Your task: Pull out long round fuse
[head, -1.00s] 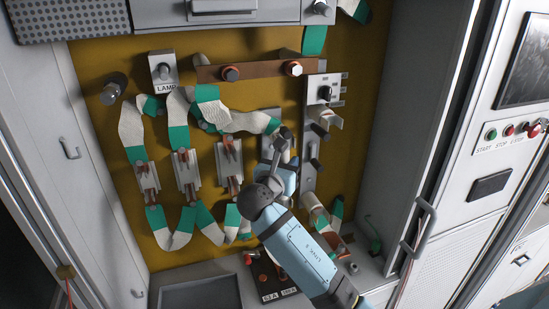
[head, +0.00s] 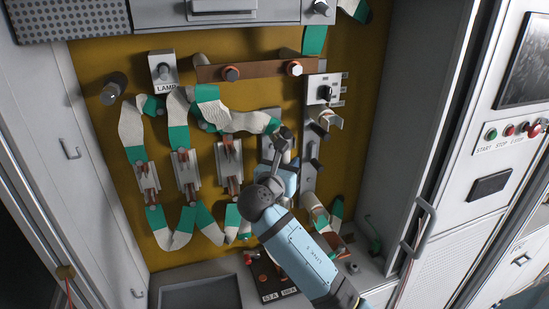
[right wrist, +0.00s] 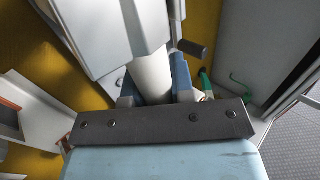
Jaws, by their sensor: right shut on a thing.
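In the right wrist view, my right gripper (right wrist: 154,84) is shut on a white cylinder, the long round fuse (right wrist: 150,70). One blue finger stands on each side of it. The fuse's upper end meets a pale grey block (right wrist: 115,30); whether it is still seated there cannot be told. In the head view, my right arm reaches up to the middle-right of the mustard panel (head: 350,125) and hides the fuse and most of the gripper. My left gripper is not in view.
White and green wrapped cables loop around several fuse holders (head: 185,170) left of my arm. A copper bar (head: 262,70) runs above. A grey strip with a knob and dark pegs (head: 309,175) stands close right of my arm. The cabinet side wall (head: 425,90) is farther right.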

